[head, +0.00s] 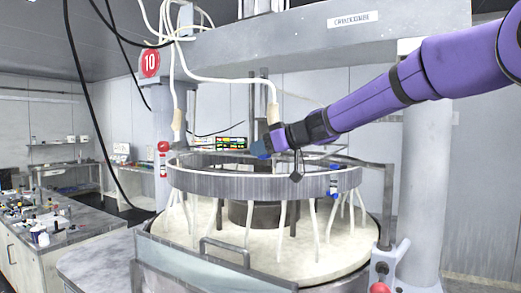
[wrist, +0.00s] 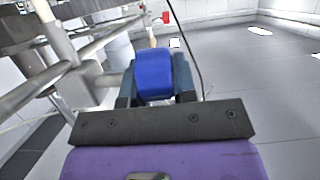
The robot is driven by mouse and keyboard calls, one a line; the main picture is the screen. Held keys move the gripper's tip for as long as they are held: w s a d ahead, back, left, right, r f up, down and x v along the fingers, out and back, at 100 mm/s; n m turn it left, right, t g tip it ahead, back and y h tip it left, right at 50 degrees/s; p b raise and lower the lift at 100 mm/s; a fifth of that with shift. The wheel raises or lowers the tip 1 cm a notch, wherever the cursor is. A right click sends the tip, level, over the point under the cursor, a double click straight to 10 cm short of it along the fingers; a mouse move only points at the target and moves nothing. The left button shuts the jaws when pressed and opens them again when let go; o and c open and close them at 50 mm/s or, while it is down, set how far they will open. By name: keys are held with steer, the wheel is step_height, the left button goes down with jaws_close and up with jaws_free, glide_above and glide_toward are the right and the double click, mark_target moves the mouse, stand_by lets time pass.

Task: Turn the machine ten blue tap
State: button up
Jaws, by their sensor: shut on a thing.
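The blue tap (wrist: 154,72) is a rounded blue handle on a grey metal pipe, seen close up in the wrist view. My gripper (wrist: 156,88) is shut on it, with one dark finger on each side. In the head view my gripper (head: 264,147) is at the end of the purple arm, above the ring rail near the central column. Dark blue shows at its tip, but I cannot tell tap from fingers there. The machine carries a red round sign with the number 10 (head: 150,63).
A metal ring rail (head: 230,186) on thin legs circles the pale platen (head: 265,258). A second blue fitting (head: 333,183) hangs at the rail's right. White hoses and black cables hang at the upper left. A cluttered bench (head: 75,225) stands at the left.

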steer(key=o, duration=0.9)
steer(key=shift+d, duration=0.15)
steer(key=v, duration=1)
steer(key=shift+s+d+r, duration=0.1)
steer(key=shift+s+d, duration=0.05)
steer(key=shift+s, duration=0.1)
